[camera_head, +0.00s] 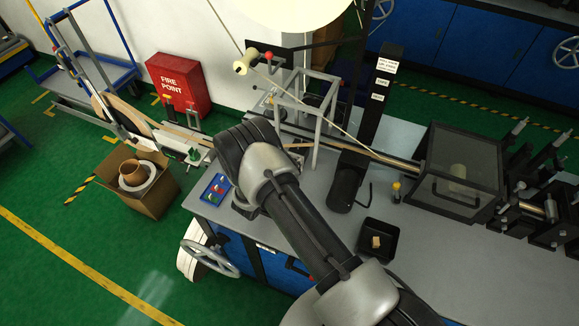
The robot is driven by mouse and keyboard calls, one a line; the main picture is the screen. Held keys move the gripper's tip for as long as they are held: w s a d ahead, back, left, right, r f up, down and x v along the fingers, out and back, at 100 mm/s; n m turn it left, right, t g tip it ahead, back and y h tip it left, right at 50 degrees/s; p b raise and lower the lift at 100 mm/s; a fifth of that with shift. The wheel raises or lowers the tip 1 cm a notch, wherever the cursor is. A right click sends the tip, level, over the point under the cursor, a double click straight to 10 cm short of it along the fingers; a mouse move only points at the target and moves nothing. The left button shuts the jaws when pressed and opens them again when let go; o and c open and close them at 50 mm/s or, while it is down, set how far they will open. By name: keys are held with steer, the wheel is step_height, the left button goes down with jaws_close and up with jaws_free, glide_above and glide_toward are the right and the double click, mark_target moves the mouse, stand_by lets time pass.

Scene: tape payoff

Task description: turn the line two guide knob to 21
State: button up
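I cannot pick out the line two guide knob or a scale reading 21 with certainty. A grey frame (318,125) stands over the tape path on the grey bench (440,265), behind my arm. A black post (379,75) carries several small white labels, too small to read. My arm reaches from the bottom right up to the bench's left part. My gripper's fingertips do not show; my own arm covers that area.
A blue tray (215,190) lies left. A cardboard box (152,198) stands on the green floor.

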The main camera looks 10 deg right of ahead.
jaws_close()
stand_by(0.5)
steer(key=m+b, duration=0.1)
steer(key=m+t+y+b, duration=0.1)
steer(key=m+y+b, duration=0.1)
steer(key=m, duration=0.1)
steer(key=shift+s+d+f+t, duration=0.15)
steer(key=shift+s+d+t, duration=0.05)
steer(key=shift+d+t, duration=0.1)
steer(key=m+b, duration=0.1)
steer(key=b, duration=0.1)
steer(key=m+t+y+b, duration=0.1)
steer(key=shift+s+d+m+y+b, duration=0.1)
steer(key=shift+m+y+b, duration=0.2)
steer(key=shift+b, duration=0.1)
steer(key=shift+m+t+y+b, duration=0.3)
steer(key=shift+m+t+b, duration=0.3)
steer(key=shift+m+b, duration=0.15)
